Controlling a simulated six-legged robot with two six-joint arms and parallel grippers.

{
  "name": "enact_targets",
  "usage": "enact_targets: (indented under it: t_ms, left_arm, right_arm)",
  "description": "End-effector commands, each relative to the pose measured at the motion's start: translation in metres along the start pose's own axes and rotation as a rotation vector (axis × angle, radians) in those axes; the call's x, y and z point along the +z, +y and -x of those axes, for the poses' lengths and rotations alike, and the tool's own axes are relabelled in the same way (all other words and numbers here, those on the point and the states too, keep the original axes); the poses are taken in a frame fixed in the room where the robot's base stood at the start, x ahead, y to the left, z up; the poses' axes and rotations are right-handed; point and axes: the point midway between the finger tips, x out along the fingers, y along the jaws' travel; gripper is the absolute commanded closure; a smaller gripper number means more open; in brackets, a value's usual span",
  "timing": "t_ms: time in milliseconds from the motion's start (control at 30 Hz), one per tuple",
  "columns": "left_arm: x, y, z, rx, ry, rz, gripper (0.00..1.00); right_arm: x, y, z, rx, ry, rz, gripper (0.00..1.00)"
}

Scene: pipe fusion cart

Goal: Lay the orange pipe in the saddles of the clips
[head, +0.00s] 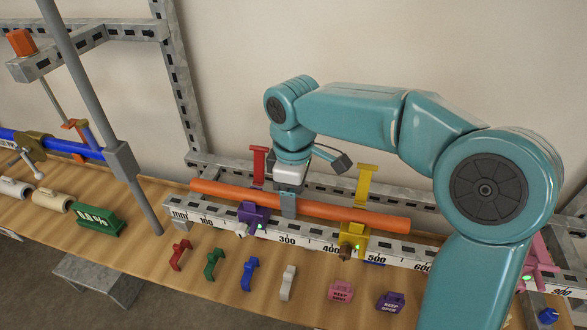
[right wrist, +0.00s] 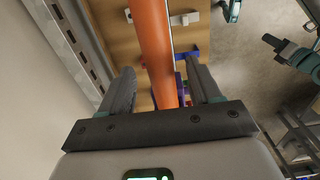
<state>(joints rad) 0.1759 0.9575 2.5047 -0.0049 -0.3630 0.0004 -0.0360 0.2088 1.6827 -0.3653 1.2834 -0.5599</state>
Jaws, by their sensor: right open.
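The long orange pipe (head: 330,210) lies lengthwise along the rail, passing over the purple clip (head: 252,214) and the yellow clip (head: 354,238). It looks to rest at both clips; I cannot tell how deep it sits in their saddles, which are partly hidden. My right gripper (head: 289,203) reaches down at the pipe between the two clips. In the right wrist view the pipe (right wrist: 152,50) runs between its two spread fingers (right wrist: 162,85), with a gap on each side. My left gripper is not in view.
A scale rail (head: 205,221) runs under the clips. A red upright (head: 258,167) and a yellow upright (head: 366,183) stand behind the pipe. Small red, green, blue and white clips lie in front on the wooden bench. A grey pole (head: 95,90) stands at left.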

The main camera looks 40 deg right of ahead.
Motion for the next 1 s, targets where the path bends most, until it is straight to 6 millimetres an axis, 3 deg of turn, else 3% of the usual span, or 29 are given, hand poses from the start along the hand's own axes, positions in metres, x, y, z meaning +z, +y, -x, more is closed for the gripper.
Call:
enact_targets:
  t_ms: [500,700,1000]
  left_arm:
    - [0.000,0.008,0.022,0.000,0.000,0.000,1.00]
    - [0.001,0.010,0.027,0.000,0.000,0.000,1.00]
    - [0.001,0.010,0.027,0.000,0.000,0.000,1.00]
  right_arm:
    - [-0.001,0.000,0.128,0.003,0.005,0.000,0.37]
    - [0.000,0.000,0.152,0.002,0.002,0.001,0.37]
    - [0.000,0.000,0.156,0.001,0.002,0.000,0.37]
